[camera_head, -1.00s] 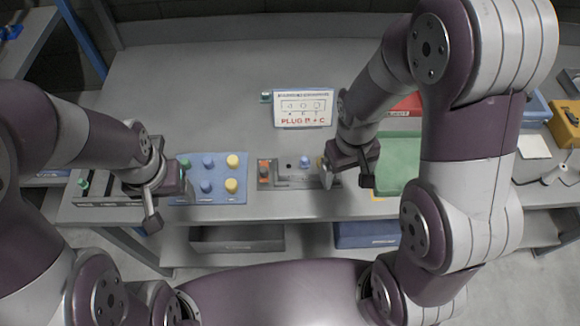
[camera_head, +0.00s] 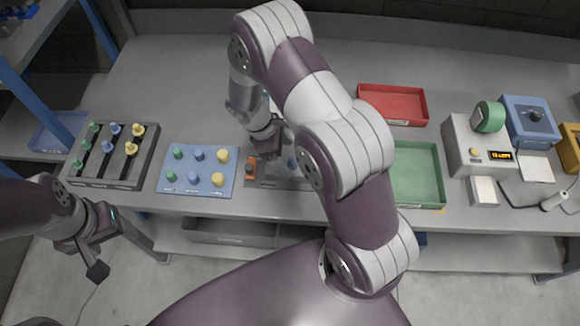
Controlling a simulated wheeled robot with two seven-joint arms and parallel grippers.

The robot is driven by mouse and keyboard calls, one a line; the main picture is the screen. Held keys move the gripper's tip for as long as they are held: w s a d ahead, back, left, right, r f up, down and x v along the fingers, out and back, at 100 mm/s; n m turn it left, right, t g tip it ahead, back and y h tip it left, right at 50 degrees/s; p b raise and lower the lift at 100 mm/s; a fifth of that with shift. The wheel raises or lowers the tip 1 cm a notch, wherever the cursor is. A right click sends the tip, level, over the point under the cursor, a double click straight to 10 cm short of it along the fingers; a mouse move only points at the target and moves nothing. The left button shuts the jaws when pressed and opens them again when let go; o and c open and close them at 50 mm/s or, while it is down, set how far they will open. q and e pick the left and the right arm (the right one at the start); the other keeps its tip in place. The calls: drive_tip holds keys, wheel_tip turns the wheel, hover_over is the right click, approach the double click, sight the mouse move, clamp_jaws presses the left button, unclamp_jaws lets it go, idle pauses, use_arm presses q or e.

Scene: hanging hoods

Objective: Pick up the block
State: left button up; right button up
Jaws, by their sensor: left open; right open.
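No single thing is clearly marked as the block. An orange block-like piece (camera_head: 251,166) sits at the left end of a grey fixture (camera_head: 270,182), and a small blue piece (camera_head: 292,163) stands at its right. The blue mat (camera_head: 206,163) beside it carries several green, blue and yellow pegs. My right gripper (camera_head: 270,148) is open, over the fixture, partly hidden by its own arm. I cannot tell whether it touches anything. My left gripper (camera_head: 105,248) is open and empty, off the table's front edge at lower left.
A slotted grey rack (camera_head: 117,173) with several pegs stands at the left. A red tray (camera_head: 393,103) and a green tray (camera_head: 418,172) lie right of my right arm. A grey device (camera_head: 485,150) and blue box (camera_head: 530,120) stand farther right. The back left of the table (camera_head: 180,80) is clear.

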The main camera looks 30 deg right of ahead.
sight(293, 167)
drive_tip(key=p+x, duration=0.1)
drive_tip(key=x, duration=0.5)
drive_tip(key=shift+s+a+f+p, duration=0.15)
drive_tip(key=shift+s+p, duration=0.05)
drive_tip(key=shift+p, duration=0.1)
drive_tip(key=shift+f, duration=0.25)
drive_tip(key=shift+r, duration=0.1)
drive_tip(key=c, duration=1.6)
